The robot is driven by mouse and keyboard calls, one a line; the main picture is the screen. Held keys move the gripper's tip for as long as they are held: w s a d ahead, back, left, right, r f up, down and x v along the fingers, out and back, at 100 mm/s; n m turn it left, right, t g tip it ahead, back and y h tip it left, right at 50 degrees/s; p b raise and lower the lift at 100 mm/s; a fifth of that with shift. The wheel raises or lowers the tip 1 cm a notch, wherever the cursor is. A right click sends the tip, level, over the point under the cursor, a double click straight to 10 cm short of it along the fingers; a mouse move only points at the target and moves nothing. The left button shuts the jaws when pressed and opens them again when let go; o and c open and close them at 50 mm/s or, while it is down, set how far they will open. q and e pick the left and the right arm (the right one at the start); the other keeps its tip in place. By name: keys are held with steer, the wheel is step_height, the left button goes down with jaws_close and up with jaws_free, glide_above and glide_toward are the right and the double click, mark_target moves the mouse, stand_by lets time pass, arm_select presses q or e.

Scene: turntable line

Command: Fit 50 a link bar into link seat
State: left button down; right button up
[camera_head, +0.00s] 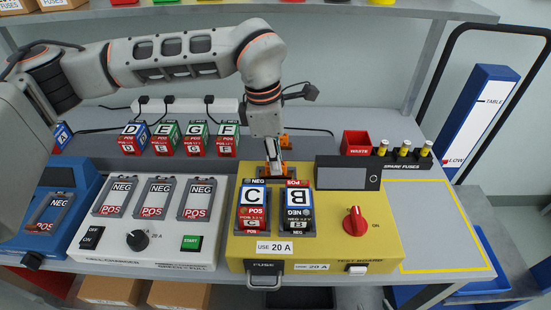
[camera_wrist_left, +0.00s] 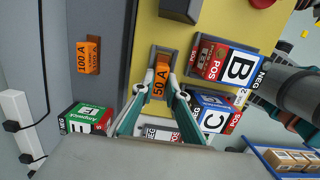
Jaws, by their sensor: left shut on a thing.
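The orange 50 A link bar (camera_wrist_left: 159,82) is between the fingertips of my left gripper (camera_wrist_left: 158,98), which is shut on it. In the head view my left gripper (camera_head: 273,168) points down at the back of the yellow test board (camera_head: 390,235), with orange showing at its tips. In the left wrist view the grey link seat (camera_wrist_left: 162,50) frames the bar's far end. I cannot tell whether the bar is down in the seat or just above it.
Batteries C (camera_head: 252,205) and B (camera_head: 297,208) stand on the board close in front of the gripper. An orange 100 A link bar (camera_wrist_left: 88,57) lies on the grey table behind. A dark display (camera_head: 348,174) and red knob (camera_head: 355,221) are to the right.

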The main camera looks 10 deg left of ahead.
arm_select(q)
steer(key=c, duration=2)
jaws_free()
steer(key=r, duration=0.4)
steer(key=a+r, duration=0.1)
steer(key=r, duration=0.7)
steer(key=shift+s+a+r, duration=0.1)
steer(key=shift+s+a, duration=0.1)
